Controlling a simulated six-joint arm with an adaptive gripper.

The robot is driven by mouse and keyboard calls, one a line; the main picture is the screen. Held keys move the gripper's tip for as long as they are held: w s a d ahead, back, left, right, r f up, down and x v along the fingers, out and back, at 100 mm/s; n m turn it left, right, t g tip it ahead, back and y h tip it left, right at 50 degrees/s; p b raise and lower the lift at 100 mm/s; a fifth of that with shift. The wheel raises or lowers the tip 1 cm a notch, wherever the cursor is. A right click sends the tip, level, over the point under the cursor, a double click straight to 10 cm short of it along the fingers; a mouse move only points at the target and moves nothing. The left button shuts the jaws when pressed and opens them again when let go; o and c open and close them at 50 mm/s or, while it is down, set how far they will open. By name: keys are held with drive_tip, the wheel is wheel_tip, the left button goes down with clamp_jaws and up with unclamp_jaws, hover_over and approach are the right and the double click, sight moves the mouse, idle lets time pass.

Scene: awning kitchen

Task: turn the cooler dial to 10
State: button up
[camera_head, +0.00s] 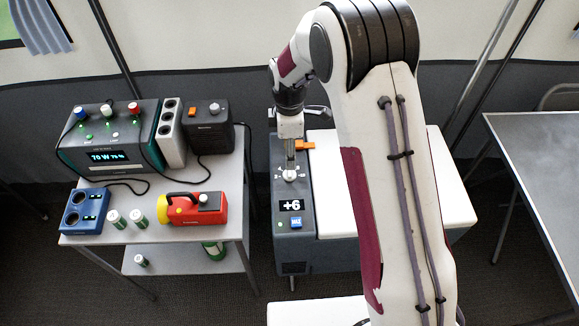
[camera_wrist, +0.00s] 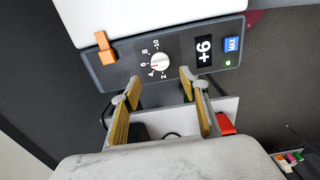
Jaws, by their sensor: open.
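The cooler (camera_head: 300,250) is a dark grey box with a white lid, in the middle of the head view. Its white dial (camera_wrist: 160,62) sits on the control panel among the numbers 2 to 10. A red mark on the dial points to the side of the 4 and 6. The display (camera_head: 291,205) reads +6, also in the wrist view (camera_wrist: 204,50). My gripper (camera_wrist: 159,84) is open, with its fingers spread to either side of the dial's line and nothing between them. In the head view it points down just above the dial (camera_head: 290,176). Contact cannot be told.
An orange latch (camera_head: 306,145) is beside the gripper. A blue MAX button (camera_head: 296,222) is below the display. The left table (camera_head: 140,236) holds a power station (camera_head: 105,135), a red and yellow flashlight (camera_head: 192,208) and a blue charger (camera_head: 85,210). A bare grey table (camera_head: 535,150) stands right.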

sight(289, 173)
drive_tip(key=shift+f, duration=0.15)
drive_tip(key=shift+f, duration=3.75)
drive_tip(key=c, duration=1.1)
